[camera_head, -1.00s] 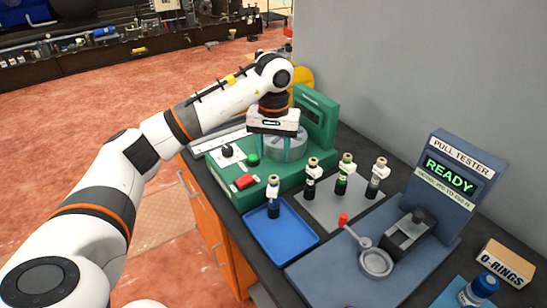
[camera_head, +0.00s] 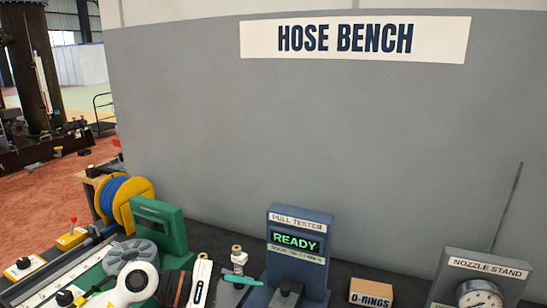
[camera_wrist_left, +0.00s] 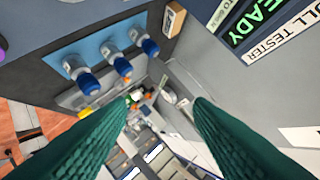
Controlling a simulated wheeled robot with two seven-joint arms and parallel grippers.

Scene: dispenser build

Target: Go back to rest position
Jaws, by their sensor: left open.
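My left gripper (camera_head: 242,280) is at the bottom of the head view, its teal fingers pointing right, left of the pull tester (camera_head: 297,250). In the left wrist view the gripper (camera_wrist_left: 165,108) has its two teal fingers spread wide with nothing held between them. The pull tester's screen reads READY; part of it also shows at the upper right of the wrist view (camera_wrist_left: 280,35). My arm covers part of the bench at lower left. My right gripper is in neither view.
A pale-topped fitting (camera_head: 238,256) stands behind the fingers. An O-rings box (camera_head: 371,293), nozzle stand (camera_head: 480,268), green machine (camera_head: 160,222) and yellow-and-blue hose reel (camera_head: 124,196) line the bench. Several blue-capped bottles (camera_wrist_left: 121,66) stand on a light-blue tray (camera_wrist_left: 97,50). A grey wall (camera_head: 300,130) rises behind.

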